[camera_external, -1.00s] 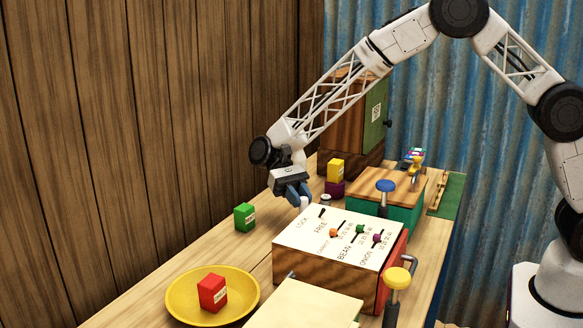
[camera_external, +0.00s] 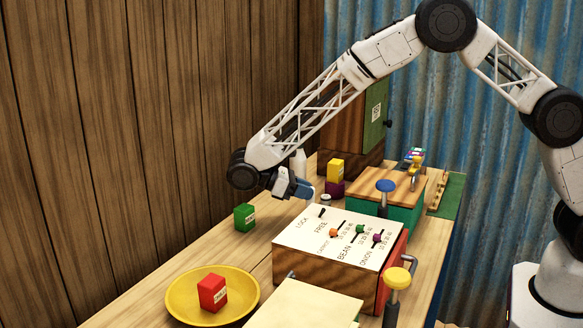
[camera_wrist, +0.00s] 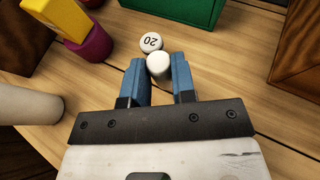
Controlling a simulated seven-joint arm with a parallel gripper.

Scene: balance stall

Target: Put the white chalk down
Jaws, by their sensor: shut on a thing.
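My gripper (camera_wrist: 160,82) is shut on the white chalk (camera_wrist: 159,67), a short white cylinder held between the blue fingertips in the wrist view. In the external view, my gripper (camera_external: 305,190) is tilted sideways over the table behind the white panel box, fingertips pointing right. The chalk is hard to make out there. A small white disc marked 20 (camera_wrist: 151,42) is just beyond the chalk in the wrist view; I cannot tell whether they touch. The disc also shows right of the fingertips in the external view (camera_external: 326,198).
A panel box with sliders (camera_external: 340,240) stands in front of my gripper. A green block (camera_external: 244,217) is left, and a yellow block (camera_external: 336,169) sits on a purple one (camera_external: 334,188). A yellow plate (camera_external: 183,312) holds a red block (camera_external: 212,293). Bare wood (camera_wrist: 262,98) lies right of the fingers.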

